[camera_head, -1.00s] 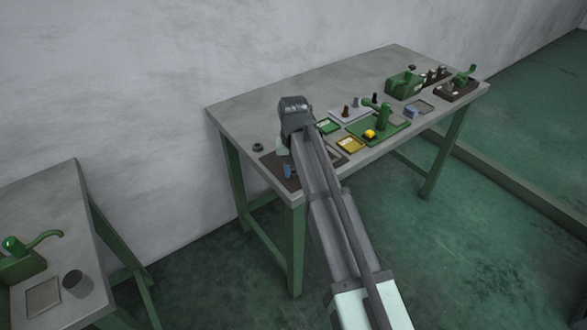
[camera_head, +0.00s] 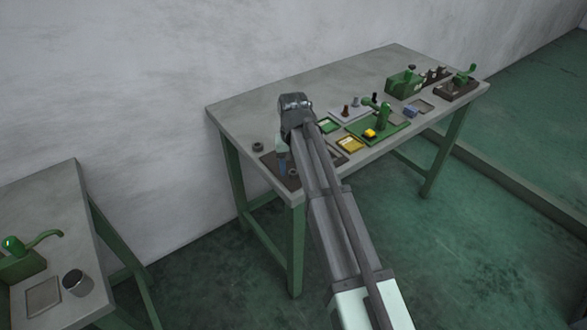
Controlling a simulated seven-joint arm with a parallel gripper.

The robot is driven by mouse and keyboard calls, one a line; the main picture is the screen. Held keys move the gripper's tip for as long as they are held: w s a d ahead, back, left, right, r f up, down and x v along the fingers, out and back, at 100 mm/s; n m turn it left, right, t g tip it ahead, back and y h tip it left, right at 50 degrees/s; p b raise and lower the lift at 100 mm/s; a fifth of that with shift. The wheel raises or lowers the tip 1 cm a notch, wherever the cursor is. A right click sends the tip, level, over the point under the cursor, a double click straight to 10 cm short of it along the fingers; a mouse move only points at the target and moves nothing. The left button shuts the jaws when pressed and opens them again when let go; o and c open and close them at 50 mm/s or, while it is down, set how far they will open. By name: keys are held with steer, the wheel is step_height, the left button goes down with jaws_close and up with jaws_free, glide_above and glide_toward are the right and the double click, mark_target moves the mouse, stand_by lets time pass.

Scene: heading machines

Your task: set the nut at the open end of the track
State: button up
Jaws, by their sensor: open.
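A small dark ring, which looks like the nut (camera_head: 258,147), lies at the left end of the far workbench. My gripper (camera_head: 282,160) points down over the near left corner of that bench, to the right of the ring and apart from it. It is open, but its fingers are small and partly hidden behind my arm. A dark board (camera_head: 268,163) lies under it, mostly covered by my arm. A bluish part shows just below my wrist; I cannot tell what it belongs to. I cannot make out the track or its open end.
More green machines (camera_head: 404,83) stand at the bench's right end. A second table (camera_head: 40,210) at left holds a grey cup (camera_head: 75,283). The bench's back is clear.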

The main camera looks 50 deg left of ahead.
mark_target(293, 173)
step_height(293, 173, up, 11)
stand_by(0.4)
steer(key=shift+r, duration=0.1)
